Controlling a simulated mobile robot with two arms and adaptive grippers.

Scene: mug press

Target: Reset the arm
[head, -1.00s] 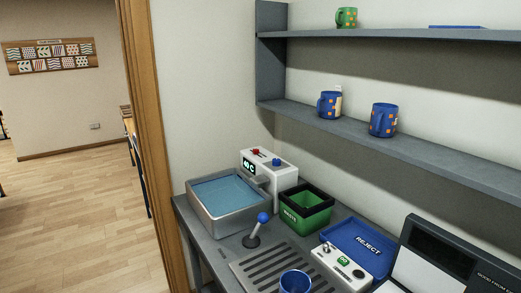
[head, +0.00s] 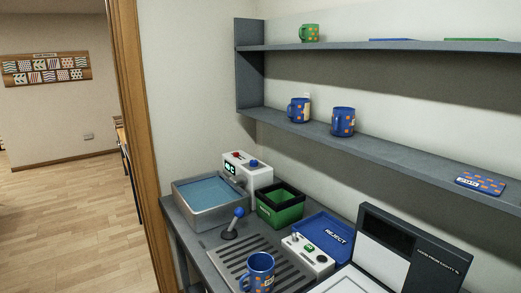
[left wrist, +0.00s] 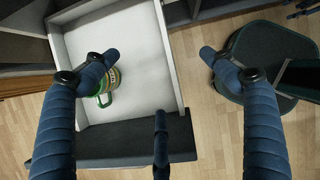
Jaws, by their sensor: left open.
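No arm or gripper of mine shows in the head view. My right gripper is in neither view.
A blue mug (head: 260,274) stands on the slotted counter grate (head: 234,262). Behind it are a water basin (head: 183,203), lever (head: 231,228), green bin (head: 281,208) and blue reject tray (head: 320,240). Blue mugs (head: 343,122) and a green mug (head: 309,33) stand on shelves.

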